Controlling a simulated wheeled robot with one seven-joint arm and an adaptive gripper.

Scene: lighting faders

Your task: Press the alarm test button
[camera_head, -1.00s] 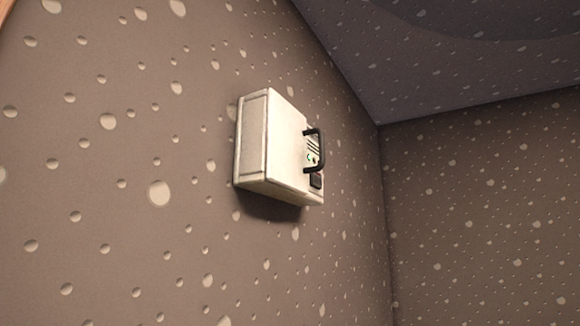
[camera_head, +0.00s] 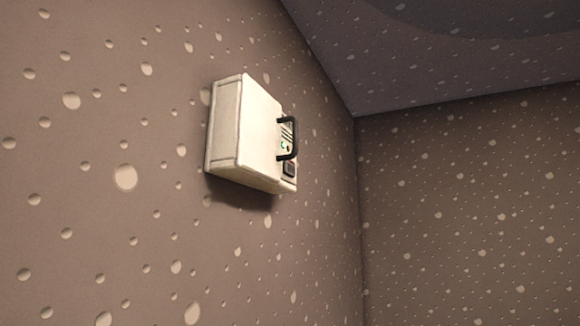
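A white alarm box (camera_head: 250,135) is mounted on the left wall, seen at a steep angle from its side. A black handle (camera_head: 292,138) sticks out from its front face. Behind the handle is a small panel with a green spot (camera_head: 283,145) and dark slots. A dark square, button-like part (camera_head: 289,168) sits below the handle, near the lower edge of the front. I cannot tell for sure which part is the alarm test button. My gripper is not in view.
The box hangs on a brown wall (camera_head: 90,220) with pale round dimples. A second wall (camera_head: 460,220) meets it at a corner to the right. A darker ceiling (camera_head: 430,60) is above. The space in front of the box is clear.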

